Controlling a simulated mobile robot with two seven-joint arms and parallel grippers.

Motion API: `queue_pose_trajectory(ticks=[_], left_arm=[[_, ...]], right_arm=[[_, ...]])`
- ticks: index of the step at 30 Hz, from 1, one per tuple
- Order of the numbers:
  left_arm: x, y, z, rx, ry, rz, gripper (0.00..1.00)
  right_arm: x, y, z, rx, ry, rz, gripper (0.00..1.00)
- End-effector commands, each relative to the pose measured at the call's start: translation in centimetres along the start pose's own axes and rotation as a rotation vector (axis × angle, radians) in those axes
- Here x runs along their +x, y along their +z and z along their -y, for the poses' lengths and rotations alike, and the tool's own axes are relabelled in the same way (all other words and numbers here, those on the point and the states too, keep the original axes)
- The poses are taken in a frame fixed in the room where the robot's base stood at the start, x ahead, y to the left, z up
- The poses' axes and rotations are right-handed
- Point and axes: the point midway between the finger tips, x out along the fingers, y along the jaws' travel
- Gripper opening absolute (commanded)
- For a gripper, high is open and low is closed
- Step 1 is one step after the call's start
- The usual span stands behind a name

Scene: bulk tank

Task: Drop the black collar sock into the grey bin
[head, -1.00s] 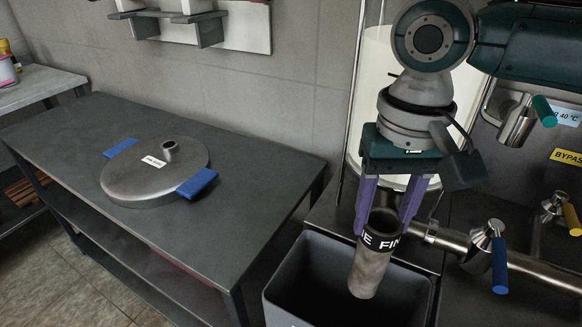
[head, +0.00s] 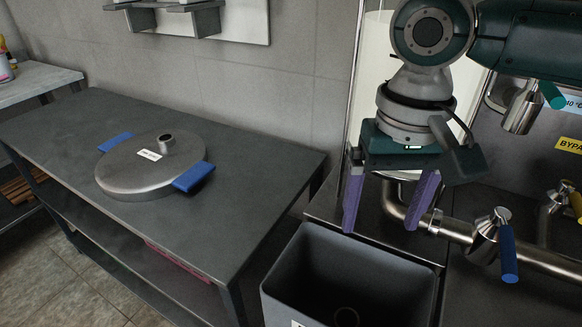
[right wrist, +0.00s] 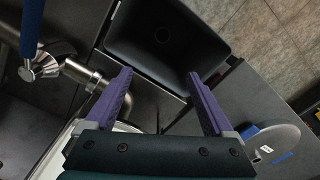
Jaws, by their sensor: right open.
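My right gripper (head: 381,217) is open and empty above the back edge of the grey bin (head: 277,293). Its two purple fingers are spread apart, and they also show in the right wrist view (right wrist: 160,95). In the head view a dark round end, apparently the black collar sock (head: 346,316), shows low inside the bin. It is dim and cut by the picture's bottom edge. In the right wrist view the same dark round shape (right wrist: 162,35) lies within the bin (right wrist: 200,65). My left gripper is not in view.
A dark table (head: 240,190) left of the bin holds a round steel lid (head: 150,175) with blue handles. Steel pipework with a blue-handled valve (head: 508,253) runs right of the gripper. A white shelf (head: 35,88) stands at the far left.

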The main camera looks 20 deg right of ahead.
Motion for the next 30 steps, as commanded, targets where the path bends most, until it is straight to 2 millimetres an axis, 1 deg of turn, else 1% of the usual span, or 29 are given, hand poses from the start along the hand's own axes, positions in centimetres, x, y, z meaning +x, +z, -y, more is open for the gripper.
queue_pose_trajectory(ticks=[2, 5, 8, 12, 15, 18, 23, 30], left_arm=[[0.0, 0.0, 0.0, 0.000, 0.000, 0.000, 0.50], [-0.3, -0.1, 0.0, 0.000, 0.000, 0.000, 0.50], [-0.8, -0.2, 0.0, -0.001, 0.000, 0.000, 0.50], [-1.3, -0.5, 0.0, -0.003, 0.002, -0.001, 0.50], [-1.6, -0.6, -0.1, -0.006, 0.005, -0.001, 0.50], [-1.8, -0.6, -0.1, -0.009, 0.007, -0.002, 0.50], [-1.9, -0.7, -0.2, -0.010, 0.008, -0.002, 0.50], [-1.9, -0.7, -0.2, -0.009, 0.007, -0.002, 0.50]], right_arm=[[-0.1, 0.0, 0.0, 0.000, 0.000, 0.000, 0.88], [-1.0, 0.0, 0.0, 0.000, -0.001, -0.001, 0.88], [-2.7, 0.0, 0.1, -0.001, -0.002, -0.002, 0.88], [-5.7, -0.1, 0.0, -0.002, -0.002, -0.004, 0.88], [-7.6, -0.1, 0.0, 0.000, -0.002, -0.004, 0.88], [-8.9, 0.0, 0.0, 0.000, -0.002, -0.001, 0.88], [-9.9, 0.0, 0.0, 0.000, 0.000, -0.001, 0.88], [-10.0, 0.0, 0.0, 0.000, 0.000, 0.000, 0.88]])
